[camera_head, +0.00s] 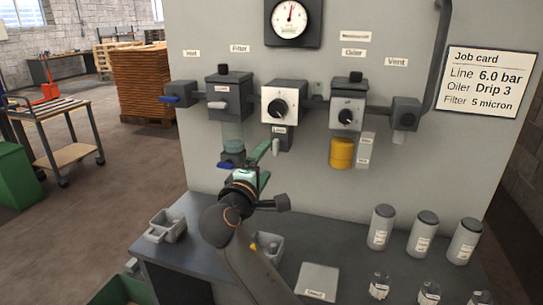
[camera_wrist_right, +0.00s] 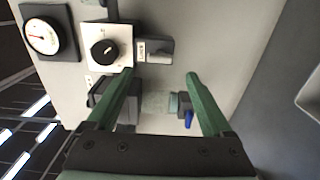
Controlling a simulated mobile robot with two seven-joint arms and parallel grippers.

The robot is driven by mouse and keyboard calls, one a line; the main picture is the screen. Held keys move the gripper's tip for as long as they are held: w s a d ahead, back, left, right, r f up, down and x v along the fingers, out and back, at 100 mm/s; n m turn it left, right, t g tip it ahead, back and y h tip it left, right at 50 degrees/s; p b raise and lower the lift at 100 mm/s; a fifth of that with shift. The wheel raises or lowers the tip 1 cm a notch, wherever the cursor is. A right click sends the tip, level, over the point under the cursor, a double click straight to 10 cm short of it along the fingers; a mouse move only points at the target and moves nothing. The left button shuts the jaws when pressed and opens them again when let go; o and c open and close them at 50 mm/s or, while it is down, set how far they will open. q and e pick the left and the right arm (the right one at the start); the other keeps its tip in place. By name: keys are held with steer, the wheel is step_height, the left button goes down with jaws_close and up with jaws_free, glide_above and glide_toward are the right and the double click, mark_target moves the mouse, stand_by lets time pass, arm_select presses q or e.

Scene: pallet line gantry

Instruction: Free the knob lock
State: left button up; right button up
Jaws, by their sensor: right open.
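The regulator knob (camera_head: 280,107) is a black dial on a white square plate in the head view, and it also shows at upper left in the right wrist view (camera_wrist_right: 104,52). The knob lock (camera_head: 283,142) is a small grey block with a label just below that plate; in the wrist view the lock (camera_wrist_right: 158,50) lies beside the knob, beyond the fingertips. My right gripper (camera_head: 265,164) has green fingers and is below the lock. In the wrist view my right gripper (camera_wrist_right: 160,74) is open with nothing between its fingertips. My left gripper is out of view.
A filter bowl with a blue drain lever (camera_head: 227,164) is close left of the gripper. A yellow oiler bowl (camera_head: 341,153) hangs to the right. A pressure gauge (camera_head: 291,18) is above. Grey canisters (camera_head: 381,228) and small bottles stand on the bench (camera_head: 190,262) below.

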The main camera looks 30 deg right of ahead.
steer(key=shift+v, duration=1.75)
steer(key=shift+f, duration=0.1)
